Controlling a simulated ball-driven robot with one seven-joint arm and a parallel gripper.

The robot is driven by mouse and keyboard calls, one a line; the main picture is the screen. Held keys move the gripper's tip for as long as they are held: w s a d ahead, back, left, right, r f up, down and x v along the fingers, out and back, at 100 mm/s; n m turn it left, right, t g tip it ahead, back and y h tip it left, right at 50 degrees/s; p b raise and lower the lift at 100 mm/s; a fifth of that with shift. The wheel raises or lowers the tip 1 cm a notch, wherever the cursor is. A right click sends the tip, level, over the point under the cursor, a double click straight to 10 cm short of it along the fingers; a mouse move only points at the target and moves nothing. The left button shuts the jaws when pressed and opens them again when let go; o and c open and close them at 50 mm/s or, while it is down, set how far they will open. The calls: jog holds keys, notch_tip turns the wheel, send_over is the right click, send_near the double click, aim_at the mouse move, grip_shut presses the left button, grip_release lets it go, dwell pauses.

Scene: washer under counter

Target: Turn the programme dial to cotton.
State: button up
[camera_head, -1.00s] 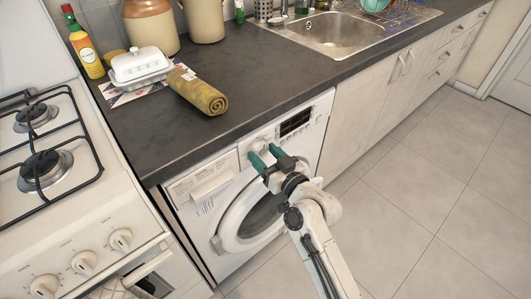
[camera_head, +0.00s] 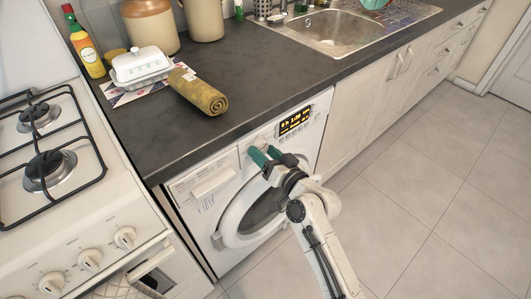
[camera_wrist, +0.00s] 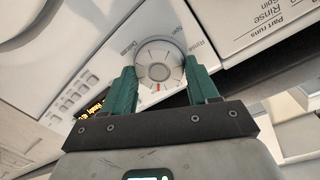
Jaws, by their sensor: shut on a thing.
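The washing machine (camera_head: 207,199) stands under the counter, its round door (camera_head: 231,228) shut. Its programme dial (camera_wrist: 159,63) is a round grey and white knob with a red mark on its rim, seen in the wrist view. Labels beside the dial include "Rinse" and "Spin"; I cannot make out cotton. My gripper (camera_wrist: 161,86) has its two green fingers on either side of the dial, shut on it. In the head view my gripper (camera_head: 264,153) reaches the panel and mostly hides the dial.
A gas cooker (camera_head: 60,210) stands to the left. On the dark counter (camera_head: 245,80) are a rolled towel (camera_head: 200,92), a white butter dish (camera_head: 140,66) and jars. The tiled floor to the right is clear.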

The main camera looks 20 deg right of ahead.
jog(key=o, duration=1)
jog(key=shift+o, duration=0.2)
jog(key=b+v, duration=0.1)
jog(key=v, duration=0.9)
jog(key=shift+s, duration=0.4)
jog(key=shift+d, duration=0.15)
